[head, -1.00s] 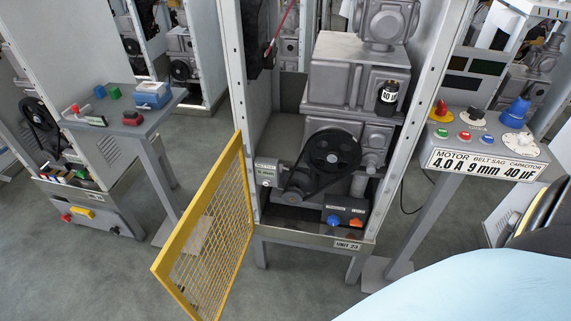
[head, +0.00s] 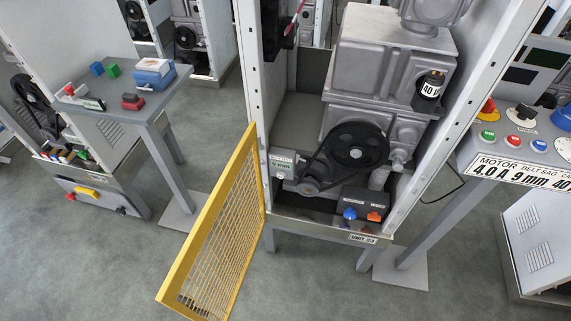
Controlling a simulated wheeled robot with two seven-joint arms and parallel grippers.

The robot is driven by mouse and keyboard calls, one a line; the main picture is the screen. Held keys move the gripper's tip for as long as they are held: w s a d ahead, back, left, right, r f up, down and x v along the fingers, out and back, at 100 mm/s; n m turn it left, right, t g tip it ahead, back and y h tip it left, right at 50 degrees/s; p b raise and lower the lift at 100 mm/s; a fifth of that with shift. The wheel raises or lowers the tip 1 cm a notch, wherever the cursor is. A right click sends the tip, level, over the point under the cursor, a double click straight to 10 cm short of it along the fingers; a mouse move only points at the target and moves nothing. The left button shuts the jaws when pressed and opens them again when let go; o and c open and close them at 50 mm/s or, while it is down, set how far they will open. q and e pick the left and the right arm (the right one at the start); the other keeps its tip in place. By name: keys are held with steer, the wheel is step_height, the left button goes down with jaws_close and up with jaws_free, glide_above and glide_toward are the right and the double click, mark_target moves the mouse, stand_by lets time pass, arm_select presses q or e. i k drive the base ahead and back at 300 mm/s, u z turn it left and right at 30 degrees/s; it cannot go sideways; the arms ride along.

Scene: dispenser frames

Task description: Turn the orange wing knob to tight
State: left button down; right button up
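The orange wing knob (head: 374,216) sits on a dark box (head: 366,200) low in the open frame of unit 23, at its front right. A blue knob (head: 350,213) is beside it on the left. Each knob has a small white label above it, too small to read. The knob's exact turn angle cannot be made out. Neither of my grippers shows in the head view.
A yellow mesh door (head: 213,230) stands swung open at the frame's left. A black belt and pulley (head: 358,147) are above the knobs. A control pedestal (head: 505,165) stands at right, a grey side table (head: 130,98) at left. The floor in front is clear.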

mark_target(374, 216)
steer(key=u, duration=0.1)
steer(key=k, duration=0.65)
steer(key=z, duration=0.65)
steer(key=i, duration=0.5)
steer(key=z, duration=1.6)
steer(key=i, duration=0.65)
steer(key=u, duration=2.4)
